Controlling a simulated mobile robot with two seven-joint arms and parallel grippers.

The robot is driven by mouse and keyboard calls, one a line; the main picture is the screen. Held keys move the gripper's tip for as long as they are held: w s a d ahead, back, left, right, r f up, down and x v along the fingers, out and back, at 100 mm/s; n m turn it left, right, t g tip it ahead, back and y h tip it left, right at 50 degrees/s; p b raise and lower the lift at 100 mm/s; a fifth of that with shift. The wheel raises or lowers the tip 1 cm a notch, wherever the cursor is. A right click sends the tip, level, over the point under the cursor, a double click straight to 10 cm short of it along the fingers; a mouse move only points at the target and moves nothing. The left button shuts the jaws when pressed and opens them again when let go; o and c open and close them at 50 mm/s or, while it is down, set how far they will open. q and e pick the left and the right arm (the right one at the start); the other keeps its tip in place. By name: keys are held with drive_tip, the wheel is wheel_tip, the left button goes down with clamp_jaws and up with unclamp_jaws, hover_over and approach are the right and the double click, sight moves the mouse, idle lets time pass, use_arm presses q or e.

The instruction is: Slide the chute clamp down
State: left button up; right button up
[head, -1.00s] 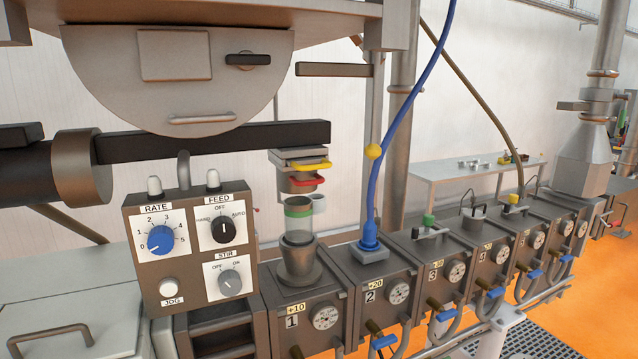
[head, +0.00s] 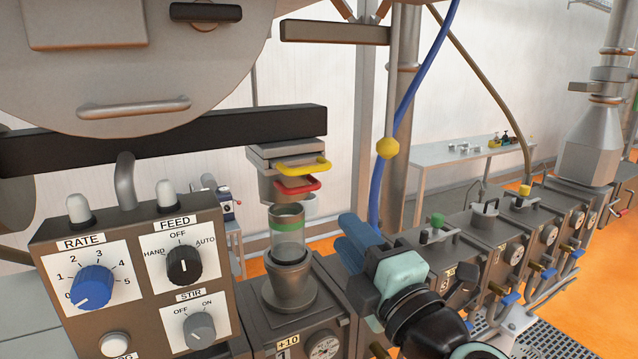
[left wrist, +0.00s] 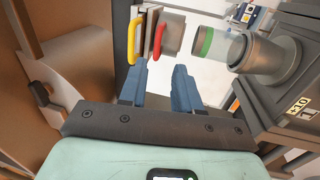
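A yellow handle (head: 303,164) and a red handle (head: 298,184) sit one above the other on the grey chute outlet (head: 270,188). I cannot tell which one belongs to the chute clamp. Below them a clear tube with a green band (head: 286,226) stands in a grey funnel (head: 290,283) on block 1. My left gripper (head: 352,243) is right of the tube, with its blue fingers pointing toward the left. In the left wrist view its fingers (left wrist: 160,75) are apart with nothing between them, facing the yellow (left wrist: 135,42) and red (left wrist: 158,40) handles. My right gripper is out of view.
A control box (head: 145,265) with RATE, FEED and STIR knobs stands left of the funnel. A dark bar (head: 160,140) runs above it to the chute. A blue hose (head: 413,100) hangs behind my left gripper. Several numbered blocks continue to the right.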

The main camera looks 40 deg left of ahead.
sight(302, 190)
use_arm(q)
drive_tip(key=shift+n+g, duration=0.3)
drive_tip(key=shift+g, duration=0.1)
drive_tip(key=p+x, duration=0.1)
drive_tip(key=x, duration=0.3)
drive_tip(key=p+x, duration=0.1)
drive_tip(key=x, duration=0.3)
drive_tip(key=s+r+p+x, duration=0.1)
drive_tip(key=x, duration=0.3)
drive_tip(key=shift+a, duration=0.2)
drive_tip(key=shift+w+a, duration=0.25)
drive_tip(key=shift+a, duration=0.3)
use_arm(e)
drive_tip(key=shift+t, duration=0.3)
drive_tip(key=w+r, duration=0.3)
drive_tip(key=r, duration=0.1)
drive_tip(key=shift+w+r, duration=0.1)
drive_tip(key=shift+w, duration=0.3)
use_arm(q)
clamp_jaws()
